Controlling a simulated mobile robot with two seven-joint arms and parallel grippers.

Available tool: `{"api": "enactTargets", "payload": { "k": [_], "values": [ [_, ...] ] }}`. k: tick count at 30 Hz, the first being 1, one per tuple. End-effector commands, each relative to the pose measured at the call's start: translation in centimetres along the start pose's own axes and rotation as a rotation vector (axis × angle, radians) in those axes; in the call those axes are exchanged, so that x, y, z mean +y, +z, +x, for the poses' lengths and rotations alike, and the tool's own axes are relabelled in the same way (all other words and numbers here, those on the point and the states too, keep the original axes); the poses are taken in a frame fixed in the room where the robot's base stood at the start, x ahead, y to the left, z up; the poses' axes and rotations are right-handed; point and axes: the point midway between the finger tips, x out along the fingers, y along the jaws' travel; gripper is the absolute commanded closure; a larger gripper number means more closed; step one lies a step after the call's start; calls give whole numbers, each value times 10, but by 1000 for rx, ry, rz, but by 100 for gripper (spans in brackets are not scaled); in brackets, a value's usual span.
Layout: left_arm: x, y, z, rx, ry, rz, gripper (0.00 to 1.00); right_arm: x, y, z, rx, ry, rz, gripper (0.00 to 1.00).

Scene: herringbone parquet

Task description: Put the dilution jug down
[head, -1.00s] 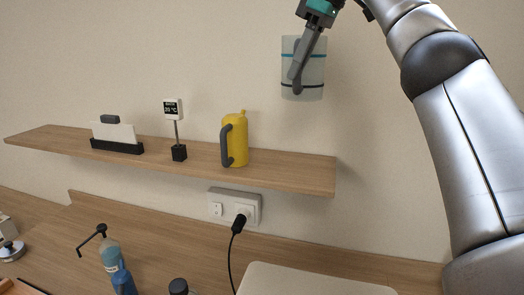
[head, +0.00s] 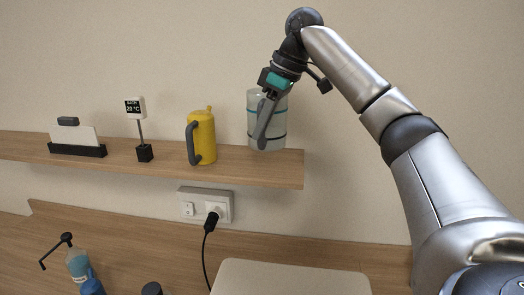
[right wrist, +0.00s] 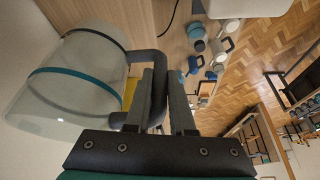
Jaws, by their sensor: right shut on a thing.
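The dilution jug (head: 282,118) is a translucent pale jug with a blue band and a dark band. In the head view it stands about upright at the right part of the wall shelf (head: 240,166), right of a yellow jug (head: 204,138). Its base appears at shelf height; I cannot tell whether it touches. My right gripper (head: 263,138) is shut on its grey handle. My left gripper is not in view.
A thermometer display (head: 136,108) and a card holder (head: 78,148) stand further left on the shelf. Below are a wall socket (head: 205,204) with a plugged cable, a blue pump bottle (head: 80,268) and a pale lid or panel (head: 290,279). The shelf ends just right of the jug.

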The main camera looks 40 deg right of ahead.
Motion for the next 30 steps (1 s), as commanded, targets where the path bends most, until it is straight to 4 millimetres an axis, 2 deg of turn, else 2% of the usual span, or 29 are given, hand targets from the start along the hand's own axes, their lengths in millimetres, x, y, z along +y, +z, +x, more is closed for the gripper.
{"api": "enactTargets", "payload": {
  "k": [1, 7, 14, 25, 26, 30],
  "values": [
    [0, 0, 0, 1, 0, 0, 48, 0, 4, 8, -3, 1, 1, 100],
    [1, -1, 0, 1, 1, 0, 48, 0, 10, 23, 0, 1, 1, 100],
    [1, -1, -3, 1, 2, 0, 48, 0, 22, 51, -2, 1, 1, 100],
    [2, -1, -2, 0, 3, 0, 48, 0, 22, 56, 1, 0, 0, 100],
    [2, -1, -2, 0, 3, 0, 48, 0, 23, 56, 1, 0, 0, 76],
    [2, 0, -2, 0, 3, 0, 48, 0, 22, 55, 1, 0, 0, 60]
  ]
}}
